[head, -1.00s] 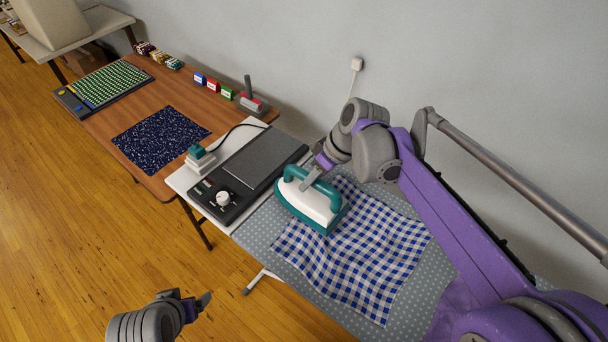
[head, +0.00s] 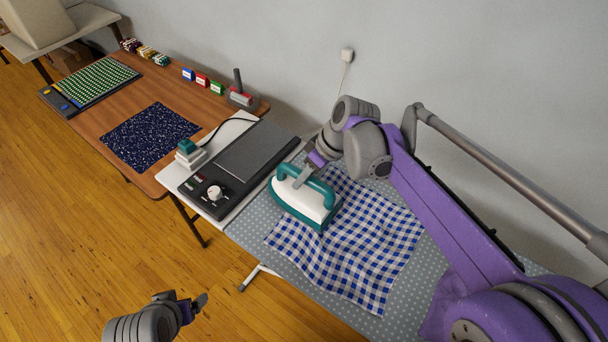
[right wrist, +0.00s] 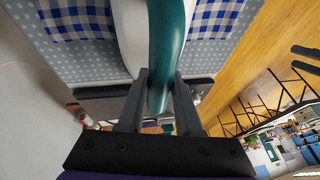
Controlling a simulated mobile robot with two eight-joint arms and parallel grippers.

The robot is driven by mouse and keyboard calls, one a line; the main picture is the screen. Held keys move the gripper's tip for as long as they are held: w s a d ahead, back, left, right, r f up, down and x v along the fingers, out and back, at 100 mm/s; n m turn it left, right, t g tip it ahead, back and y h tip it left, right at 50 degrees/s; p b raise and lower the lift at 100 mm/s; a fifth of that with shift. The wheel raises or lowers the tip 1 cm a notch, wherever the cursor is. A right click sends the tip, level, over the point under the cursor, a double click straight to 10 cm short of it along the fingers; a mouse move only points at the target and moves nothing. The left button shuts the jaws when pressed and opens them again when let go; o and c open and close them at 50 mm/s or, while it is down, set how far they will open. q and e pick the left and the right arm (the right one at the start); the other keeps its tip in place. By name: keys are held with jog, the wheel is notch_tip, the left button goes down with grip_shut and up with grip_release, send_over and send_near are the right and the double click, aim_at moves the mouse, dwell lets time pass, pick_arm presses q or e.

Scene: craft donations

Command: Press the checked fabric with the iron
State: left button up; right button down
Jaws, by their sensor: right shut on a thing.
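The blue-and-white checked fabric (head: 358,245) lies rippled on the grey dotted ironing board (head: 262,238). The white and teal iron (head: 305,203) is at the fabric's left end, partly over the fabric and partly over the bare board; I cannot tell whether its sole touches. My right gripper (head: 304,178) is shut on the iron's teal handle, which also shows between the fingers in the right wrist view (right wrist: 165,50). Some of the fabric's far side is hidden by my right arm. My left gripper (head: 200,303) is low over the floor, empty, its fingers too small to judge.
A black control unit with a flat plate (head: 245,160) sits left of the board, with a green-topped block (head: 190,154) beside it. A brown table (head: 90,125) holds dark speckled fabric (head: 150,136) and a green-dotted board (head: 92,82). The wall is close behind.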

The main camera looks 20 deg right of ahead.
jog(key=s+d+p, duration=0.1)
jog(key=s+d, duration=0.8)
jog(key=s, duration=0.2)
jog(key=shift+s+d, duration=0.2)
jog(key=shift+s, duration=0.2)
dwell(0.5)
jog(key=s+d, duration=0.9)
jog(key=s, duration=0.3)
jog(key=shift+d, duration=0.15)
dwell(0.9)
jog(key=shift+s, duration=0.1)
